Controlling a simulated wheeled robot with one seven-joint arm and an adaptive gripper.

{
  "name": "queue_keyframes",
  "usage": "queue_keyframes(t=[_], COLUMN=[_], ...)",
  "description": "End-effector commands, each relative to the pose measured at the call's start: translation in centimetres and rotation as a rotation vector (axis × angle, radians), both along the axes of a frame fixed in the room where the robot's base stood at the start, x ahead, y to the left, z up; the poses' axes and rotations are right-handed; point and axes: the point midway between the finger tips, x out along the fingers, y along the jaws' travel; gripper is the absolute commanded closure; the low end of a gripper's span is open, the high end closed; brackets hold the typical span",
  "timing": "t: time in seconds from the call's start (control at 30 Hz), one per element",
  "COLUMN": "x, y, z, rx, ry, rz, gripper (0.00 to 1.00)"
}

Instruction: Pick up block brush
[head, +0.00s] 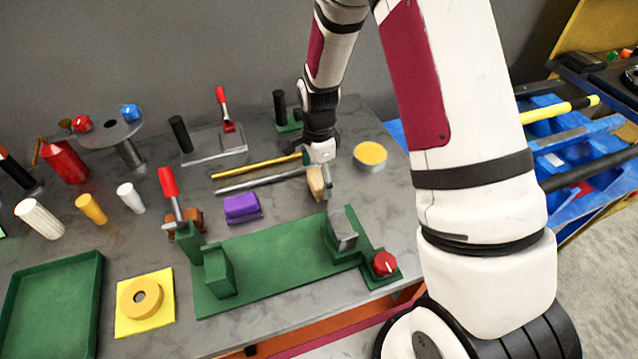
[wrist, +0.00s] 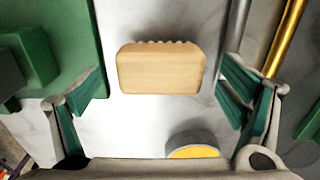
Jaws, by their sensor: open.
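The block brush, a pale wooden block with a scalloped edge, lies on the grey tabletop in the wrist view (wrist: 160,68). In the head view the block brush (head: 315,184) is partly hidden by my gripper (head: 324,172). In the wrist view my gripper (wrist: 162,92) is open, with one green-padded finger to the left of the brush and one to the right. There is a gap between the brush and each finger. The brush appears slightly beyond the fingertips, and I cannot tell the exact height difference.
A green fixture (head: 270,270) stands just in front of the brush. A grey rod (head: 262,181) and a yellow rod (head: 255,166) lie to its left. A round tin with a yellow top (head: 370,156) stands to its right. A purple block (head: 241,208) lies further left.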

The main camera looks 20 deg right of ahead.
Motion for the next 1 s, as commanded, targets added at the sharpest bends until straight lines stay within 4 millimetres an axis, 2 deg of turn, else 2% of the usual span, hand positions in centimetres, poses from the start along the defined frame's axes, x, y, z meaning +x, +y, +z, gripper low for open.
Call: queue_keyframes(t=[0.13, 0.37, 0.6, 0.67, 0.7, 0.87, 1.0], x=[-0.02, 0.02, 0.02, 0.01, 0.02, 0.03, 0.14], y=[0.02, 0.04, 0.04, 0.04, 0.04, 0.05, 0.04], z=[-1.04, -1.14, -1.12, -1.12, -1.11, -1.07, -0.23], rx=[0.001, 0.000, 0.000, 0.000, 0.000, 0.000, 0.000], ry=[0.000, -0.001, 0.000, 0.000, 0.000, -0.001, -0.004], rz=[0.000, 0.001, 0.001, 0.001, 0.001, 0.001, 0.001], gripper=[0.10, 0.10, 0.62, 0.62, 0.67, 0.67, 0.67])
